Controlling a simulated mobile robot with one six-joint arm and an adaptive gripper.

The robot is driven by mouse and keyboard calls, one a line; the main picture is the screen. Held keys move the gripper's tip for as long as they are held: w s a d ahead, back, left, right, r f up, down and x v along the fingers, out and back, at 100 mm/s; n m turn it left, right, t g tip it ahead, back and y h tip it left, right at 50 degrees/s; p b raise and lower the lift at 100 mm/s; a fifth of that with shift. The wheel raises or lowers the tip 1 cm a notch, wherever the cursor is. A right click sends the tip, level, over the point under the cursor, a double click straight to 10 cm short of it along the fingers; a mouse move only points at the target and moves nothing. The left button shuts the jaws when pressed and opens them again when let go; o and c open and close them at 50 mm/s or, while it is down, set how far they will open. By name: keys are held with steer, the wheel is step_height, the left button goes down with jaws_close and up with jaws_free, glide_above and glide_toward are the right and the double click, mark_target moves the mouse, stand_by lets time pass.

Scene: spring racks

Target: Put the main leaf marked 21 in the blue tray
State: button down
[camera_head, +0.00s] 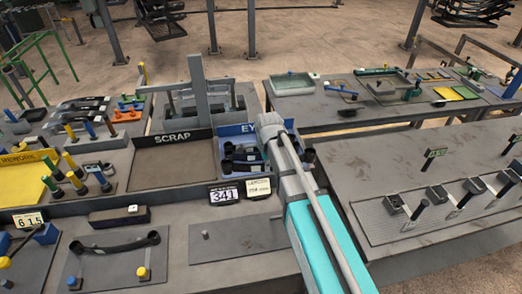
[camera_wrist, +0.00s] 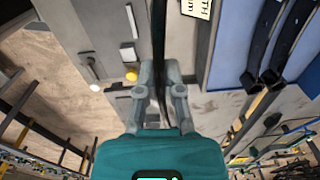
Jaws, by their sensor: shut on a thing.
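My gripper (camera_wrist: 158,85) is shut on a dark leaf (camera_wrist: 159,35), seen nearly edge-on as a thin black strip running up out of the wrist view. No number shows on it, so I cannot read its mark. The blue tray (camera_wrist: 222,75) lies right of the held leaf in the wrist view, with curved black leaves (camera_wrist: 283,35) in it. In the head view the blue tray (camera_head: 225,131) stands right of the scrap tray, partly hidden by my arm. Black leaves (camera_head: 240,160) lie in it. My gripper is hidden there behind my arm.
The brown scrap tray (camera_head: 172,168) adjoins the blue tray. A number sign reading 341 (camera_head: 223,196) and a small card (camera_head: 258,188) stand in front. Another dark leaf (camera_head: 118,245) sits on a fixture at front left. A grey post (camera_head: 199,90) rises behind the trays.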

steer(key=shift+a, duration=0.2)
steer(key=shift+w+a+f+b, duration=0.3)
steer(key=shift+w+f+b, duration=1.2)
steer(key=shift+w, duration=0.65)
steer(key=shift+w+a+f+b, duration=0.35)
steer(key=shift+w+f+b, duration=1.2)
steer(key=shift+w, duration=0.6)
steer(key=shift+w+a+f+b, duration=0.3)
steer(key=shift+w+f+b, duration=1.2)
steer(key=shift+w, duration=0.65)
steer(key=shift+w+f+b, duration=0.35)
steer(key=shift+f+b, duration=0.15)
steer(key=shift+a+f+b, duration=0.1)
steer(key=shift+f+b, duration=1.4)
